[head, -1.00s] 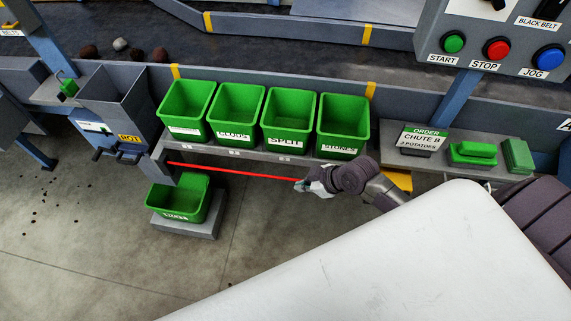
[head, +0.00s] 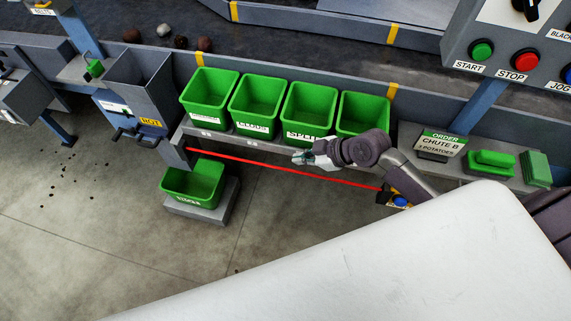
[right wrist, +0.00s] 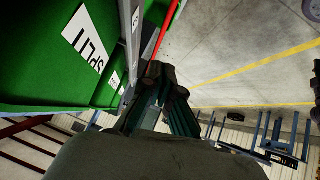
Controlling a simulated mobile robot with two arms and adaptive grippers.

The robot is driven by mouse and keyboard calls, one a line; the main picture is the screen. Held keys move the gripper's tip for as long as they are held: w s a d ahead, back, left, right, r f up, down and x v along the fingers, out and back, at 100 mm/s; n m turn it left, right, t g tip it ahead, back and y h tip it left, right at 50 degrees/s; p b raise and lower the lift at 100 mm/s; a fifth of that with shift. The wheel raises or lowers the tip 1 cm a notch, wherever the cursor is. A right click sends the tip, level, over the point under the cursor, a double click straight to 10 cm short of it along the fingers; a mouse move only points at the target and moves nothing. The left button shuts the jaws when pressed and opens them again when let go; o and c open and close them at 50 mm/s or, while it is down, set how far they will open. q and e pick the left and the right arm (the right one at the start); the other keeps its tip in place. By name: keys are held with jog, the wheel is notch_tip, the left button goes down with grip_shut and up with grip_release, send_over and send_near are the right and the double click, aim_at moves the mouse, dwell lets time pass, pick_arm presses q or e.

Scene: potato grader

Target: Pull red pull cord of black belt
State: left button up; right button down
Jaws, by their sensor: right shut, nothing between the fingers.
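The red pull cord (head: 250,162) runs straight along the front of the bin shelf, from a grey bracket (head: 178,150) at the left to a yellow and black box with a blue button (head: 399,201) at the right. My right gripper (head: 298,158) is shut and empty in front of the SPLIT bin. In the head view it appears just above the cord, apart from it. In the right wrist view the cord (right wrist: 162,33) runs down towards the shut fingertips (right wrist: 166,74), where its further course is hidden. My left gripper is not in view.
Green bins (head: 209,94) stand in a row on the shelf behind the cord. A lower green bin (head: 193,183) stands on a grey stand. The control panel (head: 470,35) is at the upper right. A white surface (head: 380,265) fills the foreground. The floor in front is open.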

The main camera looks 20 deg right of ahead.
send_over(278, 168)
jog(key=s+d, duration=0.1)
jog(key=s, duration=0.1)
notch_tip(278, 168, down, 5)
jog(key=f, duration=0.3)
jog(key=shift+w+d+f+p, duration=0.2)
jog(key=shift+d+f+p, duration=0.1)
jog(key=shift+d+f, duration=0.05)
jog(key=shift+f, duration=0.15)
jog(key=f+b, duration=0.4)
jog(key=shift+s+f+b, duration=0.25)
jog(key=shift+f+b, duration=0.05)
jog(key=shift+b, duration=0.1)
